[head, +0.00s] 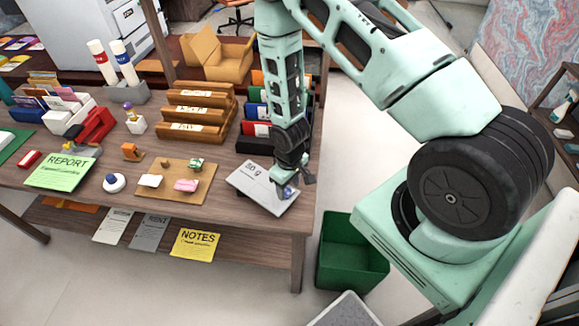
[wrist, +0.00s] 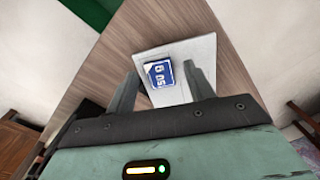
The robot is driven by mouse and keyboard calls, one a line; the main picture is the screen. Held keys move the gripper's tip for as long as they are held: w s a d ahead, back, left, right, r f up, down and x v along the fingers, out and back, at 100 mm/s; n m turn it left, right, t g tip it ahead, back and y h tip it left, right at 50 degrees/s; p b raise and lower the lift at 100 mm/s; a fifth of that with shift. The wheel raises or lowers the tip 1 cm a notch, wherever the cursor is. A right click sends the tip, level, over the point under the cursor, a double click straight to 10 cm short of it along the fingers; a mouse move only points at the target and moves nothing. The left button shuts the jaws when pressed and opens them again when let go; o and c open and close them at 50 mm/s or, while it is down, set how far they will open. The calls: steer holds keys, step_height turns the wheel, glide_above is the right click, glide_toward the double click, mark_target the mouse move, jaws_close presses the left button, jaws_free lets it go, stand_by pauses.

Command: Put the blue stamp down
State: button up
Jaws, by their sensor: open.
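The blue stamp (wrist: 158,74) shows in the wrist view as a small blue piece with white markings. It appears to lie on a white plate (wrist: 195,46) and sits between my two finger ends. My gripper (wrist: 162,70) is open, with a gap visible on the right side of the stamp; whether the left finger touches it is unclear. In the head view my gripper (head: 294,183) is low over the white plate (head: 247,178), which bears the marking "50 g". A bit of blue (head: 288,191) shows at the fingertips there, mostly hidden by them.
The plate is at the desk's front right corner, its edge close to the desk edge. A cork board (head: 173,194) with small items lies to the left. Wooden file trays (head: 197,112) stand behind. A green bin (head: 350,254) stands on the floor at right.

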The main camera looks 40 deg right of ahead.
mark_target(290, 193)
steer(key=a+r+b, duration=0.1)
steer(key=a+r, duration=0.1)
steer(key=r, duration=0.6)
steer(key=a+r+b, duration=0.1)
steer(key=a+r, duration=0.2)
steer(key=r, duration=0.5)
steer(key=s+a+r+n, duration=0.2)
steer(key=s+a+r, duration=0.4)
steer(key=s+r, duration=0.2)
steer(key=s+a+r+n, duration=0.3)
steer(key=s+a+r, duration=0.3)
steer(key=s+r, duration=0.2)
steer(key=shift+s+a+r, duration=0.35)
steer(key=shift+s+a, duration=0.05)
steer(key=shift+s, duration=0.7)
